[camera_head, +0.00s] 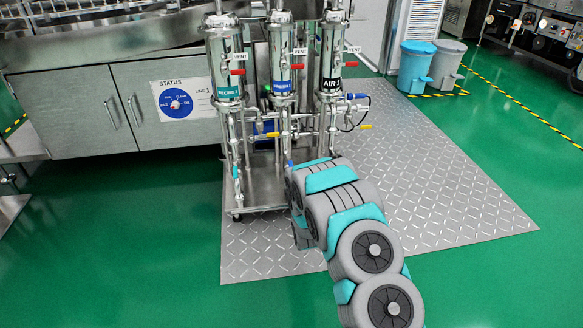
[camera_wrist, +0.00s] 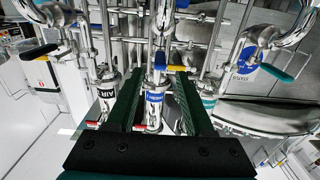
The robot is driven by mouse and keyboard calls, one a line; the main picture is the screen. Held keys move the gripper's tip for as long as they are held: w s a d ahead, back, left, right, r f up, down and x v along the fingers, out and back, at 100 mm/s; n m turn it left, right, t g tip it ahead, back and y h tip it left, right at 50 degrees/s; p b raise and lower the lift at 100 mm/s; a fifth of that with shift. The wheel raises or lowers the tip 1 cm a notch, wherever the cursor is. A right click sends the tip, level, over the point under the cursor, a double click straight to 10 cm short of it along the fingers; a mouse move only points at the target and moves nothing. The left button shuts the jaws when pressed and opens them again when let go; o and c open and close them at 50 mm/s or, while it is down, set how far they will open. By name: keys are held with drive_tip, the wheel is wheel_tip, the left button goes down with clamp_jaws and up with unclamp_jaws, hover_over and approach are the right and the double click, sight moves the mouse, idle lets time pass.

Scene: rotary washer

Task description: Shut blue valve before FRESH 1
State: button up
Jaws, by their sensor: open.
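The FRESH 1 cylinder (camera_head: 282,50) is the middle of three metal cylinders and has a blue label. It also shows in the wrist view (camera_wrist: 154,108). Contact cannot be told. In the head view my arm (camera_head: 345,215) covers the gripper and most of the lower middle pipe.
A cabinet (camera_head: 75,105) stands left.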

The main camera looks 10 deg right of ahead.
sight(290, 161)
drive_tip(key=shift+w+b, duration=0.45)
drive_tip(key=shift+w, duration=3.25)
drive_tip(key=shift+c, duration=0.4)
clamp_jaws()
